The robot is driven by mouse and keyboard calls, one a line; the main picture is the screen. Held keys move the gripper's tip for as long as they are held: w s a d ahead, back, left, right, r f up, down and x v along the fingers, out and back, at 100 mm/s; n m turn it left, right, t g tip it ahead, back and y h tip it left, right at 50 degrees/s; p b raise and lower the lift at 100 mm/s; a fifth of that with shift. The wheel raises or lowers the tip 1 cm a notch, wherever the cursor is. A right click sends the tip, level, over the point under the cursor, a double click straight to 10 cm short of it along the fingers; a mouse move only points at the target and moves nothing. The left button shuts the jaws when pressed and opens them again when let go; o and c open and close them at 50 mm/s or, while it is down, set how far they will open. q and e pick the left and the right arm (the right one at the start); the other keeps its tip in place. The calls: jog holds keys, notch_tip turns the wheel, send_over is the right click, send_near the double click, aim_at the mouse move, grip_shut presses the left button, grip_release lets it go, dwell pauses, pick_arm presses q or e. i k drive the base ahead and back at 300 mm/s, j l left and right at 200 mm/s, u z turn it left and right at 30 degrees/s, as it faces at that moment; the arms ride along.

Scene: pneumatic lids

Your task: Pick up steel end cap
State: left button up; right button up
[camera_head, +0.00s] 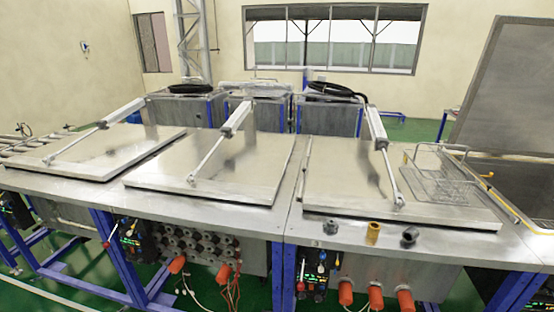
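Three small parts stand in a row on the front edge of the steel bench, before the right lid. At the left is a short grey metal piece (331,227), which looks like a cap. In the middle is a taller brass-coloured cylinder (373,232). At the right is a dark grey fitting (409,237) with an uneven outline. The pieces are too small to tell surely which grey one is the steel end cap. Neither of my grippers is in view.
Three flat steel lids, left (90,150), middle (215,165) and right (340,178), are shut, with pneumatic cylinders across them. A raised lid (505,90) stands at far right. The front bench strip is narrow.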

aim_at(411, 233)
jog(key=z, duration=1.25)
